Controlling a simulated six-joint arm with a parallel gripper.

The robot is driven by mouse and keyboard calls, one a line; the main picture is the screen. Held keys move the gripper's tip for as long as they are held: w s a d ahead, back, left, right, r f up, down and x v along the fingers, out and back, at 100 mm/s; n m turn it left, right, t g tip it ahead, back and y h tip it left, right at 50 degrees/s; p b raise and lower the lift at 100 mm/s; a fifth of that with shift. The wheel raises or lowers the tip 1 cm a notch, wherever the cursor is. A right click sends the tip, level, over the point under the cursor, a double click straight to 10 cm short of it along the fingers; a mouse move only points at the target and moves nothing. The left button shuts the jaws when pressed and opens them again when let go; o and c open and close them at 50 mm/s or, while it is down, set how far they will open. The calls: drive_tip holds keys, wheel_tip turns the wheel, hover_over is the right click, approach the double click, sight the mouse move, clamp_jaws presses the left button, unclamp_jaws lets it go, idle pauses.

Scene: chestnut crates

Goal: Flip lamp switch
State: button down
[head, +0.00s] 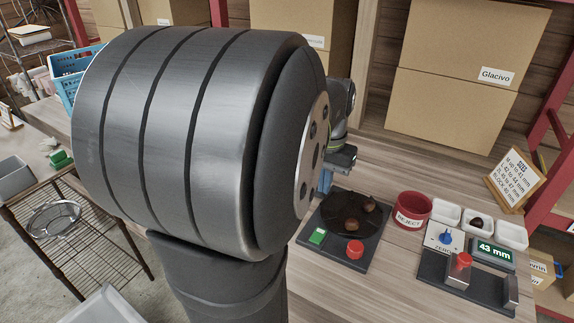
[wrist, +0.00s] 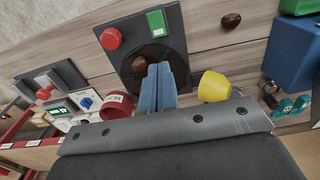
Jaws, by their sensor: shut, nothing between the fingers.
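A green rocker switch (head: 317,236) with a pale mark sits on a black plate (head: 346,263), beside a red button (head: 354,249). The switch also shows in the wrist view (wrist: 156,21), at the plate's far corner. No lamp label is readable on it, and I see no lamp for certain. My gripper (wrist: 158,68) is shut and empty, its blue fingers over the dark round disc (wrist: 171,60) on that plate, apart from the switch. In the head view my arm hides most of the gripper; a bit of blue finger (head: 326,181) shows.
A red REJECT bowl (head: 413,208), small white trays (head: 511,235) and a gauge reading 43 mm (head: 491,252) stand to the right. The wrist view shows a yellow cup (wrist: 213,86), a loose chestnut (wrist: 231,20) and a blue box (wrist: 294,55).

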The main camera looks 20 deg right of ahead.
sight(319, 231)
drive_tip(key=shift+f, duration=0.15)
wheel_tip(319, 231, down, 14)
drive_tip(key=shift+r, duration=0.15)
idle(0.4)
drive_tip(key=shift+w+d+f, duration=0.1)
drive_tip(key=shift+w+f, duration=0.05)
drive_tip(key=shift+f, duration=0.1)
idle(0.4)
drive_tip(key=shift+s+a+r, duration=0.3)
drive_tip(key=shift+s+a, duration=0.25)
drive_tip(key=shift+s, duration=0.05)
